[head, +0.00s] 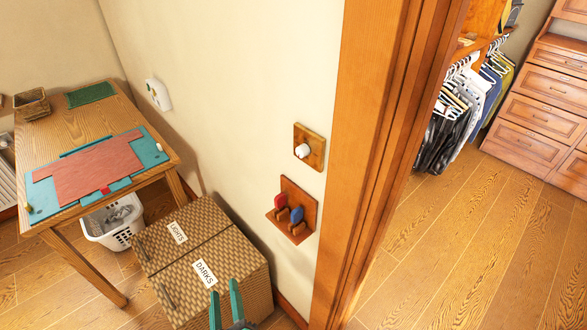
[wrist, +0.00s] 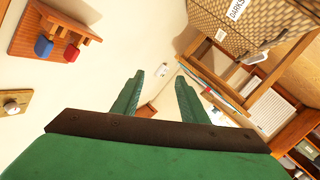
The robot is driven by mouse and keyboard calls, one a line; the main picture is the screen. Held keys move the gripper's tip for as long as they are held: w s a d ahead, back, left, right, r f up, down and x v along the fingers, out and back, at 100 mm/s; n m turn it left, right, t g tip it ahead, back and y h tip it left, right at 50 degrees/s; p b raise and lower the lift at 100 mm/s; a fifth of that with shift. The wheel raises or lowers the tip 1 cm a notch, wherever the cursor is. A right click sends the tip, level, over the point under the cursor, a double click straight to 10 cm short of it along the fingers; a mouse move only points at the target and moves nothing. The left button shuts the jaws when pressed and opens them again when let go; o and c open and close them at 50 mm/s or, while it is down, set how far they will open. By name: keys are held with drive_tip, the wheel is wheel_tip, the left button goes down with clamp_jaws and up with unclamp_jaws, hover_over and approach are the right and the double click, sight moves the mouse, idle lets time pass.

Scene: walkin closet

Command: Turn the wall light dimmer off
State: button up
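A wooden wall plate (head: 317,142) with a round white knob (head: 302,151), which looks like the dimmer, is on the cream wall left of the door frame. In the wrist view the plate (wrist: 22,97) and its knob (wrist: 11,107) show at the left edge. The knob's setting cannot be read. My gripper (head: 224,289) is at the bottom of the head view, in front of the hamper and well below and left of the plate. Its green fingers are apart and empty in the wrist view (wrist: 159,78).
A wooden wall rack (head: 299,189) with red and blue items is below the plate. A wicker hamper (head: 205,230) labelled LIGHTS and DARKS stands against the wall. A table (head: 125,118), laundry basket (head: 98,234) and white wall device (head: 158,95) are left. Floor is clear beyond the door frame (head: 362,140).

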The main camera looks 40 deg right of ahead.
drive_tip(key=w+d+r+m+g+h, duration=0.1)
drive_tip(key=w+d+r+m+h, duration=0.25)
drive_tip(key=w+d+r, duration=0.35)
drive_tip(key=m+g+h, duration=0.9)
drive_tip(key=m+g, duration=0.2)
drive_tip(key=m, duration=0.2)
approach(299, 153)
drive_tip(key=shift+y, duration=0.25)
drive_tip(key=d, duration=0.5)
drive_tip(key=w+d, duration=0.1)
drive_tip(key=d, duration=0.2)
drive_tip(key=shift+w+r, duration=0.1)
drive_tip(key=shift+r, duration=0.2)
clamp_jaws()
